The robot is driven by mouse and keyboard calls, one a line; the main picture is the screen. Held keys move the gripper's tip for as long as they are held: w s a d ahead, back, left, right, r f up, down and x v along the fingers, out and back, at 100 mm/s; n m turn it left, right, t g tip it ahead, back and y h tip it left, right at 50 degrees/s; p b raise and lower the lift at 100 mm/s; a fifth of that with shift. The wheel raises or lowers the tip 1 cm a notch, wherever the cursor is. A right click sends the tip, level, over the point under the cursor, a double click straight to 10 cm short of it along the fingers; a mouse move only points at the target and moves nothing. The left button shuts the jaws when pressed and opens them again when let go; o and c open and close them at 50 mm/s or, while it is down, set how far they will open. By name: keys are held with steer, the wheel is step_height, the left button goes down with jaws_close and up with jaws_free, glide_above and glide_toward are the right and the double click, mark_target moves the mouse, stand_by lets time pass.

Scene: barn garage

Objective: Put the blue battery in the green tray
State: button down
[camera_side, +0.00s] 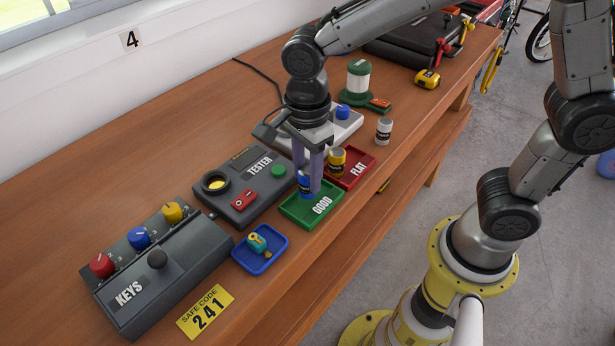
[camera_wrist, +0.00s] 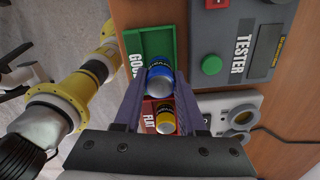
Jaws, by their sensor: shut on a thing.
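The blue battery (camera_side: 305,185) is between the fingers of my gripper (camera_side: 308,182), which is shut on it. A yellow battery (camera_side: 336,163) stands in the red tray marked FLAT (camera_side: 361,167), to the right of the green tray.
The tester box (camera_side: 240,190) stands left of the green tray. A blue tray (camera_side: 262,262) holding a small teal and yellow item lies nearer the front left. A white battery (camera_side: 384,130) stands right of the red tray. The keys box (camera_side: 150,270) is at the far left.

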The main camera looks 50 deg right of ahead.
steer(key=shift+f, duration=0.85)
steer(key=shift+f, duration=0.1)
steer(key=shift+c, duration=2.4)
jaws_free()
steer(key=shift+f, duration=0.1)
